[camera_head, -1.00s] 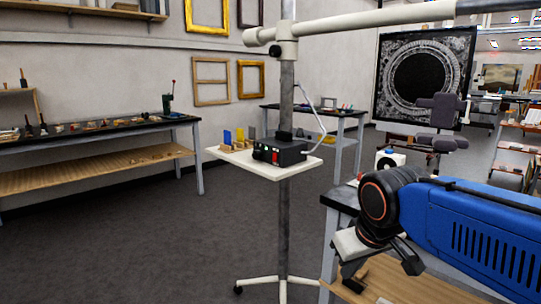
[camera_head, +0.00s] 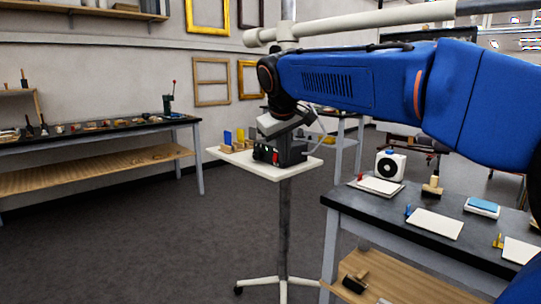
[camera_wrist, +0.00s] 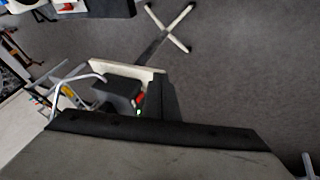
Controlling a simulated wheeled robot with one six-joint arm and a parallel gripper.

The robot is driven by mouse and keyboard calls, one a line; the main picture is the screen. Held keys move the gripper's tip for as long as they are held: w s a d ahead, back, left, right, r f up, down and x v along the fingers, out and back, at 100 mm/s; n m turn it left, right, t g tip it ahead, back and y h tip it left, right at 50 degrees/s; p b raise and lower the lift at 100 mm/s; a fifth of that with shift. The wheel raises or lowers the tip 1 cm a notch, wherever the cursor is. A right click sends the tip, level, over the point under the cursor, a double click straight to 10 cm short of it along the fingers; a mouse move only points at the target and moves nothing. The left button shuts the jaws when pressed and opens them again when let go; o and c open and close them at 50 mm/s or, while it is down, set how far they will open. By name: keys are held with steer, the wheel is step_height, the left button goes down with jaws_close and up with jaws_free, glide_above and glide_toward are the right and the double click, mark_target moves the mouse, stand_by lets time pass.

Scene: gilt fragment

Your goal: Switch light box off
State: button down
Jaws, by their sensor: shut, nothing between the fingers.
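A black box (camera_head: 265,154) with small coloured switches on its front stands on a white tray (camera_head: 236,161) on a pole stand; I take it for the light box. In the wrist view the box (camera_wrist: 115,90) shows a red switch (camera_wrist: 139,99) and a green light (camera_wrist: 138,113). My gripper (camera_wrist: 157,78) is shut and empty, just right of the switches in that view. In the head view my gripper (camera_head: 285,152) is in front of the box and hides part of it. I cannot tell whether it touches.
The stand's pole (camera_head: 285,220) and wheeled foot are below the tray. Colour cards (camera_head: 239,135) stand on the tray's left. A dark bench (camera_head: 400,222) with pads and a white device (camera_head: 390,165) is at the right. The floor (camera_head: 150,245) at left is clear.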

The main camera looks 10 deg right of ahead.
mark_target(275, 158)
steer(key=w+a+r+n, duration=0.1)
steer(key=w+a+r, duration=0.3)
steer(key=w, duration=0.4)
steer(key=shift+w+a+t, duration=0.3)
steer(key=shift+w+a, duration=0.1)
steer(key=shift+a, duration=0.5)
steer(key=shift+f, duration=0.1)
steer(key=x, duration=0.3)
steer(key=d+x, duration=0.1)
steer(key=x, duration=0.3)
steer(key=d+x, duration=0.1)
steer(key=x, duration=0.3)
steer(key=shift+w+r, duration=0.2)
steer(key=shift+r, duration=0.15)
steer(key=shift+w+d+f, duration=0.15)
steer(key=shift+w+d, duration=0.35)
steer(key=shift+d, duration=0.35)
